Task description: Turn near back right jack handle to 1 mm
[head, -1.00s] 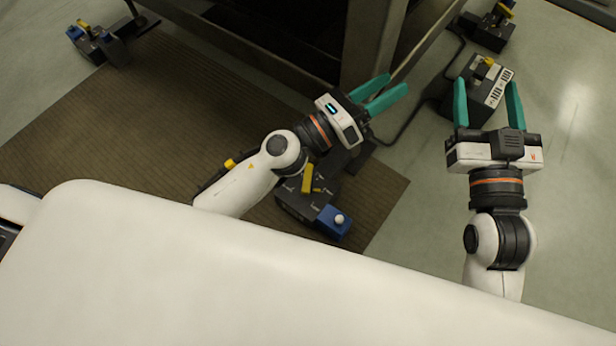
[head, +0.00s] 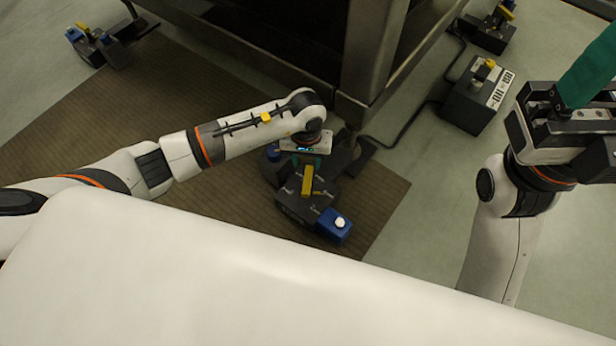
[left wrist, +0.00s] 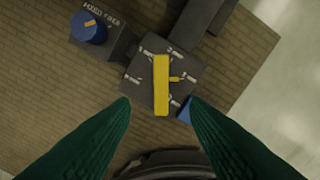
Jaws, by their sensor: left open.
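The near jack is a dark block on the mat with a yellow bar handle (head: 307,180) on its top plate. In the left wrist view the yellow handle (left wrist: 161,88) stands nearly upright in the picture, with white marks around it and a small yellow pointer to its right. My left gripper (head: 303,160) is above the jack, pointing down; its teal fingers (left wrist: 160,102) are apart on both sides of the handle line, not touching it. My right gripper (head: 588,75) is at the right edge, partly cut off, with one teal finger clear.
The jack has a blue box with a white knob (head: 340,223); a blue round dial (left wrist: 88,27) shows beside it. A dark metal frame leg (head: 370,60) rises behind. A grey control box (head: 475,95) with a cable stands right. Another jack (head: 95,45) is far left.

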